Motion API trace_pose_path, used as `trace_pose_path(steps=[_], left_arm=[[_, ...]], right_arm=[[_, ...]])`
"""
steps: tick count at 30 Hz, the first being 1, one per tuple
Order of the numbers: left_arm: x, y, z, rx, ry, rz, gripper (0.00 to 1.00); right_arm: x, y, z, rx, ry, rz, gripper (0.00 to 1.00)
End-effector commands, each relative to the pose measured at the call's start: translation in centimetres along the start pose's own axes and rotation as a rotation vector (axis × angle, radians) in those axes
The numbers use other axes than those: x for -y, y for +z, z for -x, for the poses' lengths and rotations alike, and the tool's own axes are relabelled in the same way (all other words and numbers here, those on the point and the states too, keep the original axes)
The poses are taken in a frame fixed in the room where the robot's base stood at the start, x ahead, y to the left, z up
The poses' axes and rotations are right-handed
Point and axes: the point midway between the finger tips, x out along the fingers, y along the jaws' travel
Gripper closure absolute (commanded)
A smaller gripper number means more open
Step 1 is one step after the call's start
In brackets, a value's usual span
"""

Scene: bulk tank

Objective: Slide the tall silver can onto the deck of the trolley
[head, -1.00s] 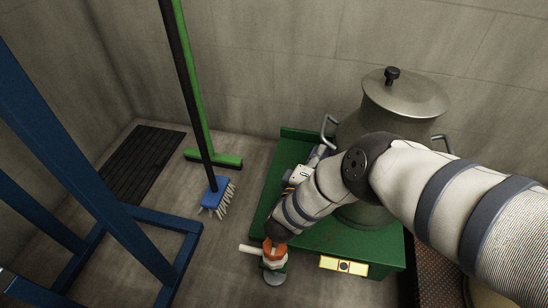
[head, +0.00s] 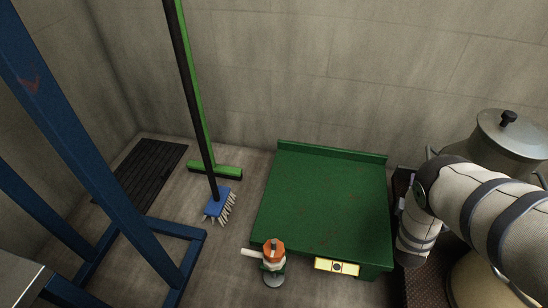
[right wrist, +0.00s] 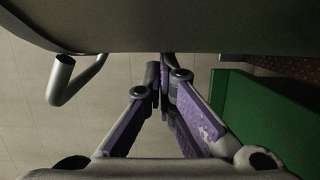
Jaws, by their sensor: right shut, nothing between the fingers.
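The tall silver can (head: 517,132) with its black-knobbed lid is at the right edge of the head view, right of the trolley's green deck (head: 325,195). My right arm hides most of its body. The deck is empty, with a raised lip along its back. In the right wrist view, the can's grey body (right wrist: 170,35) fills the top and its handle (right wrist: 62,80) shows at left. My right gripper (right wrist: 164,68) is shut and empty, its tips close to the can; I cannot tell if they touch. The deck's green edge (right wrist: 260,115) is at right there. My left gripper is not in view.
An orange-topped valve (head: 273,252) stands at the deck's front left corner. A brown metal plate (head: 422,285) lies right of the deck. A blue frame (head: 110,190), a green broom (head: 215,170), a blue brush (head: 217,202) and a black grate (head: 140,172) are left.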

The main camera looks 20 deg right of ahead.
Motion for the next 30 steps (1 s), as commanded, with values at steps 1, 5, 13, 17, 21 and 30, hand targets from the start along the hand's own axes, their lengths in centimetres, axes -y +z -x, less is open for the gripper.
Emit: trace_pose_path(steps=[1, 5, 13, 17, 21, 30], left_arm=[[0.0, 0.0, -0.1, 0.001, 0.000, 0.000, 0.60], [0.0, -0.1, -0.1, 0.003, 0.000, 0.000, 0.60], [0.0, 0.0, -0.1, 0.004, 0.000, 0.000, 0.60], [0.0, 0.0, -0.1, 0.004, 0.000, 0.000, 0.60], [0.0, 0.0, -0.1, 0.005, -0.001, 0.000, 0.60], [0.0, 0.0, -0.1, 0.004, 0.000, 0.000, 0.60]], right_arm=[[0.1, 1.4, -0.2, 0.007, -0.001, 0.006, 1.00], [0.1, 2.9, -0.6, 0.006, -0.002, 0.004, 1.00], [0.1, 3.3, -0.7, 0.005, -0.002, 0.002, 1.00], [0.1, 3.2, -0.7, 0.005, -0.002, 0.002, 1.00], [0.1, 3.2, -0.7, 0.005, -0.002, 0.002, 1.00], [0.2, 3.1, 4.7, 0.003, -0.008, 0.004, 1.00]])
